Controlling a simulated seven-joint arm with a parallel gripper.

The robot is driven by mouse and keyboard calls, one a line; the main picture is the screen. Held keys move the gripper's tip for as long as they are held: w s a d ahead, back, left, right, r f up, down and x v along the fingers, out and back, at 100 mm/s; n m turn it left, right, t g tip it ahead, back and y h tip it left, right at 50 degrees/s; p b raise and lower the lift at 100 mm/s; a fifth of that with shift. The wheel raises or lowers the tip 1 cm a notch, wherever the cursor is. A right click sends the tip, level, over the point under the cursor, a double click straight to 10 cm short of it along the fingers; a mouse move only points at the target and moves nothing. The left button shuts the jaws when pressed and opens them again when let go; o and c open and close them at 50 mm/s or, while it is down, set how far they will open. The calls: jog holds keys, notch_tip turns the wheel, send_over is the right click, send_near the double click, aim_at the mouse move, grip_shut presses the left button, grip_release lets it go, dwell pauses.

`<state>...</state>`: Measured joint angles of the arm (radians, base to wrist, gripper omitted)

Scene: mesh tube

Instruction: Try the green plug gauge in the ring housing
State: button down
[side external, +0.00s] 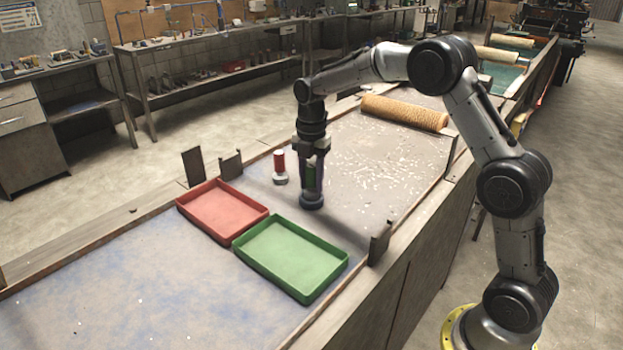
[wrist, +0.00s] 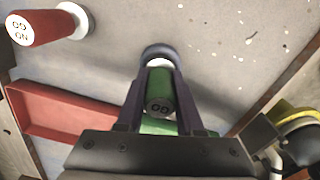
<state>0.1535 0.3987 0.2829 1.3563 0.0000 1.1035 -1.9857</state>
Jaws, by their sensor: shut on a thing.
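The green plug gauge (side external: 310,176) is upright between the fingers of my gripper (side external: 311,186), which is shut on it. In the wrist view the green handle (wrist: 160,92) shows "GO" on its end, with a white part beyond it. The dark ring housing (side external: 312,202) is directly below the gauge on the table. In the wrist view its rim (wrist: 159,49) shows around the white part. I cannot tell how far the gauge is inside the ring. The fingers hide part of both.
A red gauge (side external: 279,161) stands upright on a pale base left of my gripper. A red tray (side external: 222,187) and a green tray (side external: 337,277) lie in front, both empty. Dark upright plates stand at the table edges. A brown roll (side external: 404,112) lies behind.

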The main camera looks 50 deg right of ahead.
aim_at(311, 166)
jog(key=shift+f, duration=0.85)
dwell(1.9)
jog(key=shift+r, duration=3.55)
